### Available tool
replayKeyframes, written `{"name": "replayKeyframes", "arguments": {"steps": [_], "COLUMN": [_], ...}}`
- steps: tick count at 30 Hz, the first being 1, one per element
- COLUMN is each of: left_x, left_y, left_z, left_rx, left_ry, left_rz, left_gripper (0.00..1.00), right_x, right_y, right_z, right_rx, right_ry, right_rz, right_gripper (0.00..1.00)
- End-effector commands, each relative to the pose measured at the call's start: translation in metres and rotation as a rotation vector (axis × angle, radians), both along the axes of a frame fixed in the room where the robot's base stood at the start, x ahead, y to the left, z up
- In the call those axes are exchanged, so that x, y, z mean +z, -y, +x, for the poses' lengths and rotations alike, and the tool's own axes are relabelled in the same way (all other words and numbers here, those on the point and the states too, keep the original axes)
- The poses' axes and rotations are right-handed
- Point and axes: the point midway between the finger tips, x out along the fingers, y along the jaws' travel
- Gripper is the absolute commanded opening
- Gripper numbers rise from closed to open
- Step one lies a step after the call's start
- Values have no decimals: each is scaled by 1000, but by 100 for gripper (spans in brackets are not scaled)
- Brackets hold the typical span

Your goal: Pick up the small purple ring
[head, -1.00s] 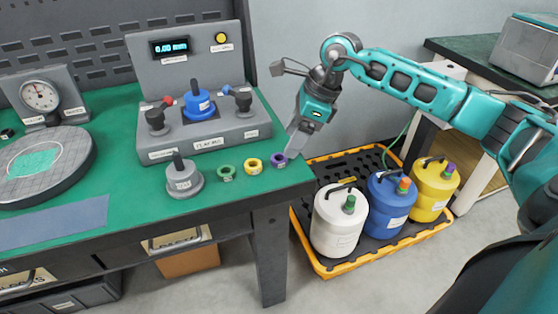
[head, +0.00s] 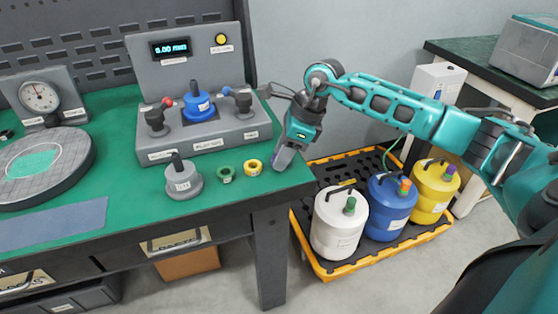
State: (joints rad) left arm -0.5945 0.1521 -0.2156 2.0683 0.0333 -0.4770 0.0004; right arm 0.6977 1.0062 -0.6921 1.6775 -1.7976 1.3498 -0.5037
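The small purple ring (head: 274,157) is on the green table top near its right edge, in the head view. Only a sliver of it shows, because my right gripper (head: 282,161) hides most of it. The fingers of my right gripper point down at the ring's place. I cannot tell whether they are open or shut, or whether they touch the ring. My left gripper is not in view.
A yellow ring (head: 252,167) and a green ring (head: 226,174) lie to the left, beside a grey knobbed plug (head: 184,183). A grey test console (head: 203,137) stands behind them. White, blue and yellow canisters stand in a yellow-edged tray (head: 325,270) on the floor.

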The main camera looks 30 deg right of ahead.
Motion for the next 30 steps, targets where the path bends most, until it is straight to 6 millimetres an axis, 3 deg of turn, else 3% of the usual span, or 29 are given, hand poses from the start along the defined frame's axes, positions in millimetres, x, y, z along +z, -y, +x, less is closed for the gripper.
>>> {"name": "replayKeyframes", "arguments": {"steps": [9,20,26,30], "left_x": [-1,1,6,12], "left_y": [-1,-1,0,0], "left_z": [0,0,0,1], "left_rx": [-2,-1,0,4], "left_ry": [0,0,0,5], "left_rz": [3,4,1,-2], "left_gripper": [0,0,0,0], "right_x": [0,7,35,73], "right_y": [0,0,0,0], "right_z": [0,0,1,1], "right_rx": [0,0,1,1], "right_ry": [0,1,4,8], "right_rz": [0,-1,0,1], "right_gripper": [8,8,8,8]}}
